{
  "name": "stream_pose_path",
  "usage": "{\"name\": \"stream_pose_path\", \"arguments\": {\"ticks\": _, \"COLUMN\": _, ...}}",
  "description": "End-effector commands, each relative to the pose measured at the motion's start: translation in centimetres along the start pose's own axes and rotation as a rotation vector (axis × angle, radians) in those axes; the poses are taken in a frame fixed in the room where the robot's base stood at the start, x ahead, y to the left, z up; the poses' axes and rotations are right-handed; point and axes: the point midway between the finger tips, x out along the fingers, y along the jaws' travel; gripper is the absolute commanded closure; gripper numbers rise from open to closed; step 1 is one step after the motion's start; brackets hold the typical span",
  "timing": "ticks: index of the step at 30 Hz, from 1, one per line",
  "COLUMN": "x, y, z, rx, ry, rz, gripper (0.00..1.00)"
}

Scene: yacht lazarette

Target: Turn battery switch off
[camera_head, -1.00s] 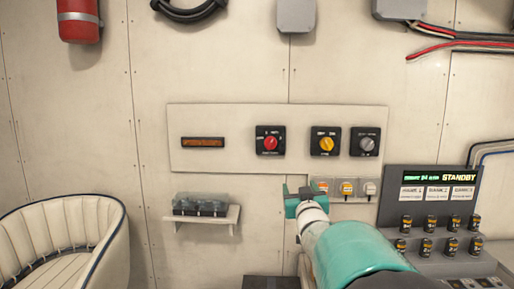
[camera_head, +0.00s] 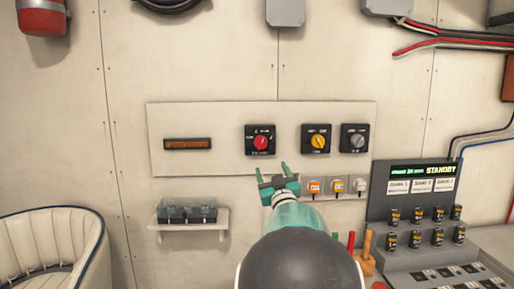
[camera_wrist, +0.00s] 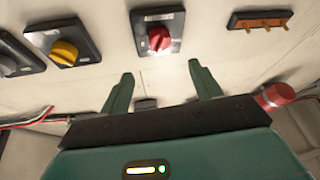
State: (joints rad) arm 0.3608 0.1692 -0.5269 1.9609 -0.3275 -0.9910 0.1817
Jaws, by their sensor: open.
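The wall panel (camera_head: 223,150) carries three rotary switches on black plates. The left one has a red knob (camera_head: 261,142), the middle one a yellow knob (camera_head: 318,142), the right one a grey knob (camera_head: 357,141). Their labels are too small to read surely. My gripper (camera_head: 272,173) is open and empty, just below the red-knob switch and apart from it. In the wrist view the red knob (camera_wrist: 159,39) lies beyond and between my two open fingers (camera_wrist: 163,88). The yellow knob (camera_wrist: 64,53) is to its left there.
An amber indicator strip (camera_head: 187,144) is left of the switches. Small orange and white switches (camera_head: 337,187) sit below the panel, right of my gripper. A shelf with a clear-covered block (camera_head: 188,222) is lower left. A console (camera_head: 412,200) stands at right.

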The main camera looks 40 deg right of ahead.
Motion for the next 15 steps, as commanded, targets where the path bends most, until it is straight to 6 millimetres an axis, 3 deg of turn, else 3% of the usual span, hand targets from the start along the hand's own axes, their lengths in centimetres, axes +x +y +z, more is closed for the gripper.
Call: {"name": "stream_pose_path", "arguments": {"ticks": 15, "x": 9.3, "y": 0.0, "z": 0.2, "rx": -0.001, "ry": -0.001, "rz": -0.004, "gripper": 0.36}}
